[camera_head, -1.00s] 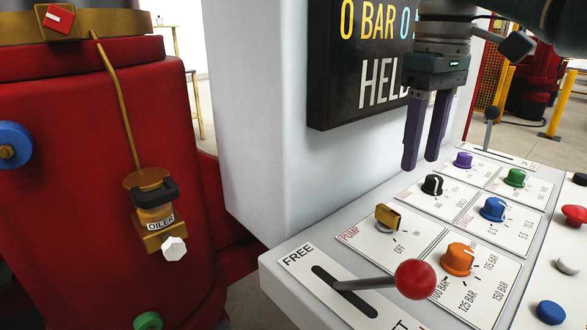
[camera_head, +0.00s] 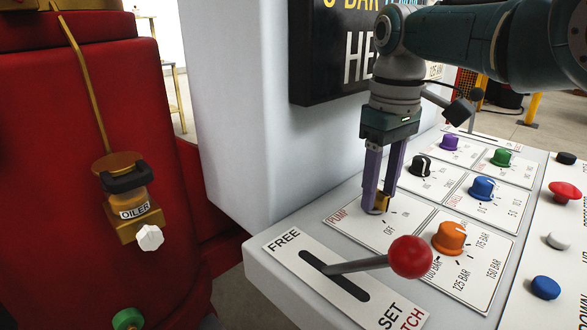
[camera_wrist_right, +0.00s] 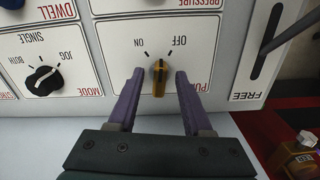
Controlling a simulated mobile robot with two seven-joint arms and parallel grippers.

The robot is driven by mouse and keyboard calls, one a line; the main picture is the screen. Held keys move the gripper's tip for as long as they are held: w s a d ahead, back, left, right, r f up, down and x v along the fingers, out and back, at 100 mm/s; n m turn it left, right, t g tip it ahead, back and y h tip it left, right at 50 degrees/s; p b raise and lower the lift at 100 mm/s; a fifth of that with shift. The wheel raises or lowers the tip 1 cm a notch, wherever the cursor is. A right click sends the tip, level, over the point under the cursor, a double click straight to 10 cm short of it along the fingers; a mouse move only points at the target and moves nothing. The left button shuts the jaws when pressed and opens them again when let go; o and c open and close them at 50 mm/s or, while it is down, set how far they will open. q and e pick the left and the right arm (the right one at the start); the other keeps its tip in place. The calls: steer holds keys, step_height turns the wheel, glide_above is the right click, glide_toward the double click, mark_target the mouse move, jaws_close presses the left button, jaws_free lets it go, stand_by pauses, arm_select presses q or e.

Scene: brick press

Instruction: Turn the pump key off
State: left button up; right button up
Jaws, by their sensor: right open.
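The pump key (camera_head: 382,202) is a brass-yellow key on a round base, on the PUMP plate (camera_head: 410,216) of the sloping panel. My right gripper (camera_head: 377,200) points down over it with purple fingers, which partly hide the key in the head view. In the right wrist view the key (camera_wrist_right: 159,78) stands between the open fingertips, one on each side, with a gap showing at each side. The ON and OFF marks lie just beyond the key; which one it points at I cannot tell. My left gripper is not in view.
A red-knobbed FREE/SET lever (camera_head: 410,257) stands close in front of the pump key. An orange pressure knob (camera_head: 449,238), a black mode knob (camera_head: 420,165) and a blue knob (camera_head: 482,188) are nearby. A dark display (camera_head: 345,50) hangs behind my right arm.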

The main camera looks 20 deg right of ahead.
steer(key=c, duration=0.8)
steer(key=shift+a+r+m+p, duration=0.15)
steer(key=shift+m+p, duration=0.3)
steer(key=shift+m, duration=0.35)
steer(key=m, duration=0.3)
